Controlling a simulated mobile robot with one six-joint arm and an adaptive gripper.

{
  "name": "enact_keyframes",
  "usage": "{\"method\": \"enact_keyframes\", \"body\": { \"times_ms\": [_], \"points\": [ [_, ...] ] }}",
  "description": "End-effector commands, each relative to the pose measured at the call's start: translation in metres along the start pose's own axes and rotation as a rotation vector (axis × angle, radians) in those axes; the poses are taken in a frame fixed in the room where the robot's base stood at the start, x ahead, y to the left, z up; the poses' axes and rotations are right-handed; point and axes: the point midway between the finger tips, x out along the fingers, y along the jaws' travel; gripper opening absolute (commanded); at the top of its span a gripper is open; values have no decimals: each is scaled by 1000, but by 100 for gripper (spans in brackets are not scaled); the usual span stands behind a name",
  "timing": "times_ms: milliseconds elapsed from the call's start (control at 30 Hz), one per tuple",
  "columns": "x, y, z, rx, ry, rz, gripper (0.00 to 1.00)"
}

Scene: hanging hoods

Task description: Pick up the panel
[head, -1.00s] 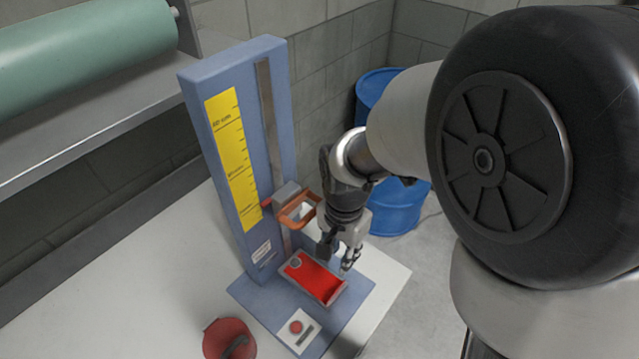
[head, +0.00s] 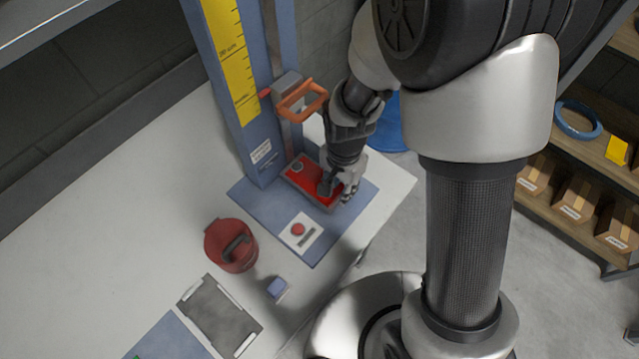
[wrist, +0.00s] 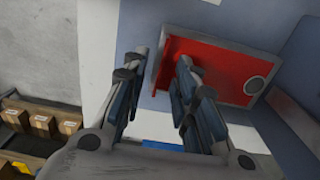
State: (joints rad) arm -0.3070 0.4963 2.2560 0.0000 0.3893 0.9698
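The panel (head: 303,173) is a red rectangular plate with a pale rim and a grey round disc near one end. It lies on the blue base of the measuring stand and also shows in the wrist view (wrist: 215,75). My gripper (head: 337,190) is low at the panel's near right end. In the wrist view my gripper (wrist: 161,68) is open, one finger beyond the panel's edge and the other over its red face. Whether either finger touches the panel cannot be told.
The blue stand (head: 258,125) with a yellow scale rises behind the panel, with an orange handle (head: 300,101) above it. A button plate (head: 300,231), a red pot (head: 230,245), a small blue block (head: 277,288) and a grey tray (head: 219,318) are on the table (head: 120,200).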

Motion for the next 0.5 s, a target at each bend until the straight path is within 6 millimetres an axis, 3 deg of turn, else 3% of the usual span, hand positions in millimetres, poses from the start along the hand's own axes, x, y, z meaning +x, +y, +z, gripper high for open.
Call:
{"method": "enact_keyframes", "body": {
  "times_ms": [100, 333, 500],
  "points": [
    [18, 0, 0, 0, -1, 1, 27],
    [18, 0, 0, 0, 0, 0, 27],
    [18, 0, 0, 0, 0, 0, 15]
  ]
}}
